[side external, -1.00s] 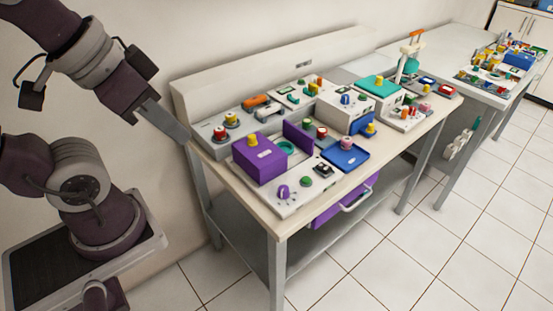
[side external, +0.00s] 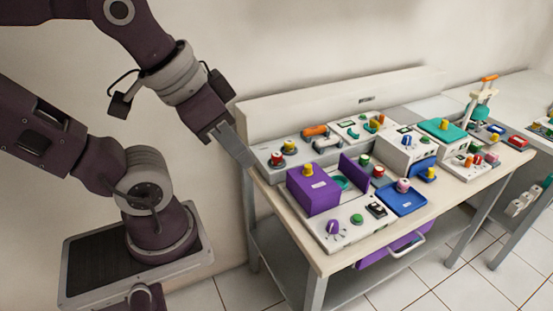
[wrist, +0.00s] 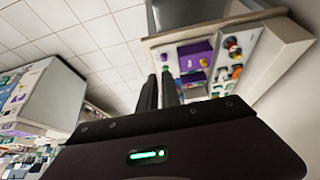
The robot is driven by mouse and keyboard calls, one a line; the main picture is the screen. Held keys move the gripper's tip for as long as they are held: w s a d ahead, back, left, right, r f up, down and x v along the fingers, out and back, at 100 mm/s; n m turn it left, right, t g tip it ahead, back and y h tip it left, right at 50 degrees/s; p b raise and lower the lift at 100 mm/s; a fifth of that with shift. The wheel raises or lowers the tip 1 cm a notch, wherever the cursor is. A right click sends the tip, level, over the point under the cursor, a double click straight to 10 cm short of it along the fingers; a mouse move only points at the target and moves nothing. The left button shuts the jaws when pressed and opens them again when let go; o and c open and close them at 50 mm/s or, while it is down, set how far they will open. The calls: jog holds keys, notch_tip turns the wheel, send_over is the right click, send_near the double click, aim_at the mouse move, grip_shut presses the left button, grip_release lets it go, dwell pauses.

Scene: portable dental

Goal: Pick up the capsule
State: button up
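No object is clearly marked as the capsule. An orange capsule-shaped piece (side external: 314,131) lies near the back left of the bench in the side view, but I cannot tell if it is the capsule. My gripper (side external: 241,151) hangs beside the bench's left end, pointing down and right, apart from the bench-top pieces. In the wrist view its two dark fingers (wrist: 160,92) are close together with a narrow gap. Nothing shows between them, and their opening is unclear.
The bench top (side external: 322,258) is crowded with a purple box (side external: 313,192), a blue tray (side external: 404,201), a white box (side external: 406,150) and several coloured knobs. A raised back panel (side external: 340,105) runs behind them. Clear tiled floor (side external: 440,290) lies in front.

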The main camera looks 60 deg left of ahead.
jog(key=o, duration=1)
jog(key=shift+c, duration=0.2)
jog(key=n+g, duration=0.6)
jog(key=n, duration=1.4)
send_over(277, 154)
jog(key=f, duration=1.6)
jog(key=shift+s+d+f, duration=0.15)
jog(key=shift+s+f, duration=0.1)
jog(key=shift+f, duration=0.15)
jog(key=shift+n, duration=0.3)
jog(key=f, duration=0.7)
jog(key=shift+w+a+f, duration=0.2)
jog(key=shift+w, duration=0.05)
